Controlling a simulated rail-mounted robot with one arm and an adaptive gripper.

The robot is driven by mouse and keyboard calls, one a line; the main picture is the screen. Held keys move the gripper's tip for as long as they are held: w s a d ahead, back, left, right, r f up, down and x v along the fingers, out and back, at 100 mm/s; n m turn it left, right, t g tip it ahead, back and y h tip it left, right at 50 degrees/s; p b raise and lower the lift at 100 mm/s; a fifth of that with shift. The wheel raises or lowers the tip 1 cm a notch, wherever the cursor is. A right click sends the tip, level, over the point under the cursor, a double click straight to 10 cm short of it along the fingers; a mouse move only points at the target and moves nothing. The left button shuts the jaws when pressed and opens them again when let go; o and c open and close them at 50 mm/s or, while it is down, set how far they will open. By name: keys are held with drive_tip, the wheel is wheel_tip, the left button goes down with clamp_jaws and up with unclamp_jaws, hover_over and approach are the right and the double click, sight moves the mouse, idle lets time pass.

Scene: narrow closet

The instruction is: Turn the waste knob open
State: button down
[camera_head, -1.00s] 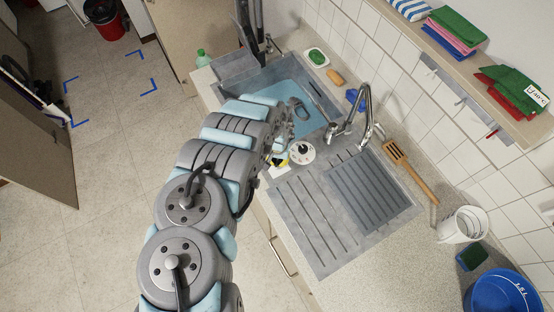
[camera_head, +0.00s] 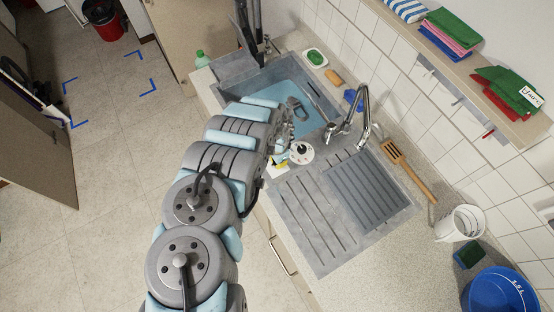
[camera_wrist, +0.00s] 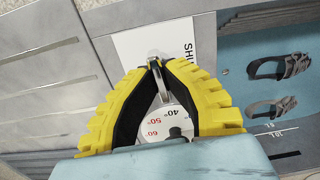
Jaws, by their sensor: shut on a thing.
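The waste knob (camera_wrist: 153,62) shows in the wrist view as a small grey metal piece at the fingertips. My gripper (camera_wrist: 154,68) has yellow-backed, black-padded fingers that meet on this knob. A white label (camera_wrist: 140,44) with the partly covered letters "SHU" lies just beyond it. A white dial (camera_wrist: 170,122) marked 40°, 50° and 60° shows between the fingers; it also shows in the head view (camera_head: 301,152). In the head view my arm reaches to the sink's front edge and hides most of the gripper and the knob. The knob's exact angle cannot be told.
The ribbed drainer (camera_head: 315,215) is bare.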

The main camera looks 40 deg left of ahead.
drive_tip(key=shift+m, duration=0.4)
drive_tip(key=c, duration=1.1)
unclamp_jaws()
